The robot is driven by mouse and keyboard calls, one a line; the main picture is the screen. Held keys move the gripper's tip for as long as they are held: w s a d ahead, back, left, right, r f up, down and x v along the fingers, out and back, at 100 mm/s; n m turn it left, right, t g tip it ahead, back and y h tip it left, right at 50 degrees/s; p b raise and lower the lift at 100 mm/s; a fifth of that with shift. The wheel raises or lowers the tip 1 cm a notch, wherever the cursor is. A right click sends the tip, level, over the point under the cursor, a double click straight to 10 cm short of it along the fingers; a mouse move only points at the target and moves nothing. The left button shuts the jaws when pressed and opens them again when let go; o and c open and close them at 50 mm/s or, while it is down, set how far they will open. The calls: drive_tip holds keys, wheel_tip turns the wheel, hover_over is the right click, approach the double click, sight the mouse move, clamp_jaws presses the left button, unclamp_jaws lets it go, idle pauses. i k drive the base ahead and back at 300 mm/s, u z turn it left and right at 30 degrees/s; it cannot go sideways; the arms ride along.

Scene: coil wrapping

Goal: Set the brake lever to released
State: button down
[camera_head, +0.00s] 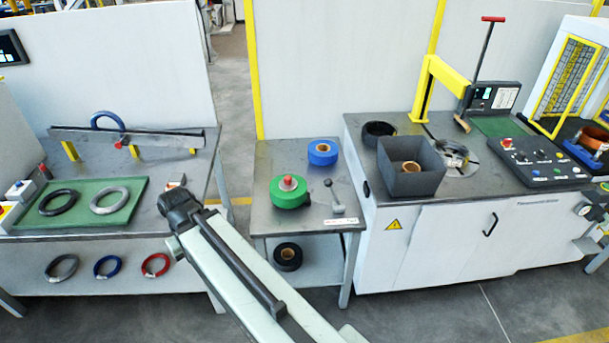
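The likely brake lever (334,196) is a small grey lever with a black ball knob, at the right of the small middle table (301,155). Its arm stands up and leans slightly left from a grey base. A pale label with red marks lies at the table edge in front of it; I cannot read it. A green tape roll (290,196) with a red knob in its centre sits left of the lever. My arm reaches up from the bottom edge, left of the small table, to a dark joint. I cannot make out my gripper.
A blue tape roll (322,153) lies behind the lever, and a black roll (288,256) sits on the lower shelf. The machine bench (440,240) with a grey bin (412,178) stands close on the right. The left bench (110,230) holds wire coils.

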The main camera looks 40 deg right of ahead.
sight(329, 181)
drive_tip(key=i, duration=0.85)
drive_tip(key=z, duration=0.05)
